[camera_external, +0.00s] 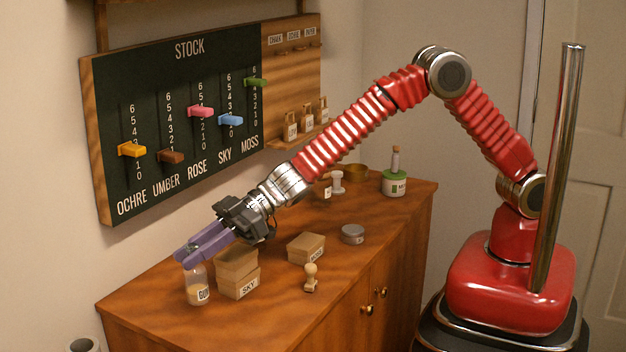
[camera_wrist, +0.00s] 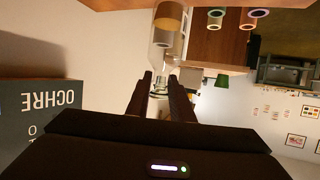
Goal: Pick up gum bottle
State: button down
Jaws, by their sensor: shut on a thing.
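The gum bottle (camera_external: 198,290) is a clear bottle with pale contents low inside and a GUM label. It stands upright at the left end of the cabinet top (camera_external: 150,308). My gripper (camera_external: 184,256), with purple fingers, is shut on the bottle's upper part. In the wrist view the bottle (camera_wrist: 166,42) appears upside down, with its neck between my fingertips (camera_wrist: 160,78). The fingers hide part of its top. I cannot tell whether its base touches the cabinet top.
Stacked boxes (camera_external: 238,272), one labelled SKY, stand close right of the bottle. Another box (camera_external: 306,248), a stamp (camera_external: 310,278), a grey tin (camera_external: 352,234) and a green-topped bottle (camera_external: 395,184) stand further right. The stock board (camera_external: 190,120) hangs on the wall behind.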

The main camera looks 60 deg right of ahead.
notch_tip(320, 180, up, 5)
jog(key=shift+r, duration=0.1)
dwell(0.7)
